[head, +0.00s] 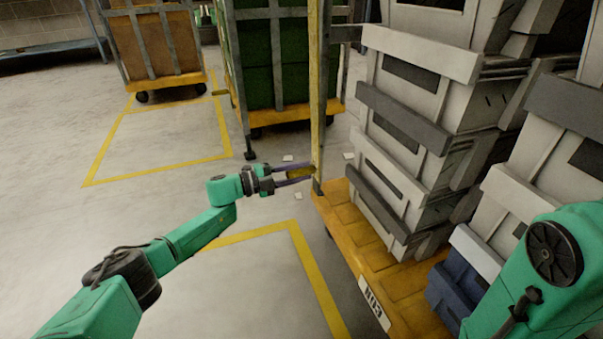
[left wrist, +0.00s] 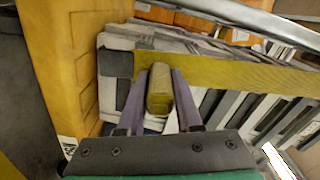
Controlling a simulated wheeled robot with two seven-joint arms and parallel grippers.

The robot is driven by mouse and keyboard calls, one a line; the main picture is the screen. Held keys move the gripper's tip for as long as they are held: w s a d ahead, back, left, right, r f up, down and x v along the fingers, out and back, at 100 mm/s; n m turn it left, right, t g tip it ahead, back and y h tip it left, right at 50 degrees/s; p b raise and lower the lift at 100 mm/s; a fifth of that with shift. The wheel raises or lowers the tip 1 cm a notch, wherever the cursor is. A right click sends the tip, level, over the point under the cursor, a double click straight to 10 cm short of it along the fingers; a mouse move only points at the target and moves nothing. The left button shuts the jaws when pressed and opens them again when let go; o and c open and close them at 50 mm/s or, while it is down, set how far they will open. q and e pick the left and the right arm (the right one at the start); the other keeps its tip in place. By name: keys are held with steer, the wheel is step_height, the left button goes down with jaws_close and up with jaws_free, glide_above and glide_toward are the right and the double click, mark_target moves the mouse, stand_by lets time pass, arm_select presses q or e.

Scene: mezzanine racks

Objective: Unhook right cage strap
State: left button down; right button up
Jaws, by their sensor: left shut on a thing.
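My left gripper (head: 297,174) is shut on the yellow end piece (head: 299,171) of the cage strap, low beside the cage's front post. In the left wrist view, the end piece (left wrist: 160,92) sits between the two purple-grey fingers (left wrist: 158,98). The yellow strap (head: 318,90) runs upright along the cage post in the head view. It shows as a yellow band (left wrist: 235,72) in the left wrist view. Whether the end piece is still hooked on cannot be told. My right gripper is out of view; only part of its green arm shows.
A green-loaded cage (head: 270,70) and a cage with brown boxes (head: 155,45) stand behind. Floor with yellow lines is free at left.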

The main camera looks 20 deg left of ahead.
arm_select(q)
steer(key=shift+a+f, duration=0.2)
steer(key=shift+a, duration=0.15)
